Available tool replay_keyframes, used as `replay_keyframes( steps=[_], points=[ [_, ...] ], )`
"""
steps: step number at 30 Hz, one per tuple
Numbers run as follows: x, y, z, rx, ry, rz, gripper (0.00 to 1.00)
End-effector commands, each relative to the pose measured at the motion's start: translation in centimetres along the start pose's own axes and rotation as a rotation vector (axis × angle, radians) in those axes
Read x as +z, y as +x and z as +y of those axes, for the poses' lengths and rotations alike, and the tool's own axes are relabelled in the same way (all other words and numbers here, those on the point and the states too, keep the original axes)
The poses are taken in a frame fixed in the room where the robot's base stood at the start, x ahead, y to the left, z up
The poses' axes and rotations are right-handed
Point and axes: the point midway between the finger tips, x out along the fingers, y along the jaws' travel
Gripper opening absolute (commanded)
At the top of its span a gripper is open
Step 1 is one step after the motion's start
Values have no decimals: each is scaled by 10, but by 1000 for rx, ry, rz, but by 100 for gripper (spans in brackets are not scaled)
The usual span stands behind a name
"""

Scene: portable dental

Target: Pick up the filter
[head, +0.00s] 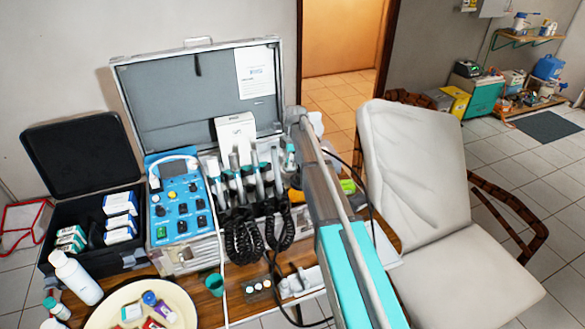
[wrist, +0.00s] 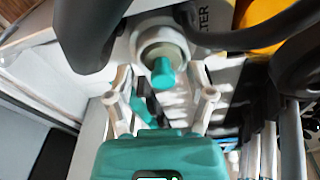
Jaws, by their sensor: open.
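The filter (wrist: 160,48) shows in the wrist view as a white round body with a short teal nozzle facing the camera. Part of a label beside it reads "LTER". My gripper (wrist: 159,82) has a teal palm and two pale fingers, which are apart, one on each side of the nozzle. The gripper is open and holds nothing; I cannot tell whether a finger touches the filter.
Dark cables cross close to the fingers. The blue control unit (head: 181,205) and handpieces with coiled cords (head: 243,238) stand left of my arm. The open case lid (head: 170,100) rises behind. A padded chair (head: 455,285) is to the right. A round tray (head: 105,318) is front left.

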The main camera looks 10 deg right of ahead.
Motion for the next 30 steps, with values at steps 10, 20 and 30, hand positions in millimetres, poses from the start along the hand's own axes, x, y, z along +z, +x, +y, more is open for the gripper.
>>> replay_keyframes(
  steps=[10,20,30],
  points=[
    [0,0,0,0,0,0,54],
    [0,0,0,0,0,0,1],
    [0,0,0,0,0,0,0]
  ],
)
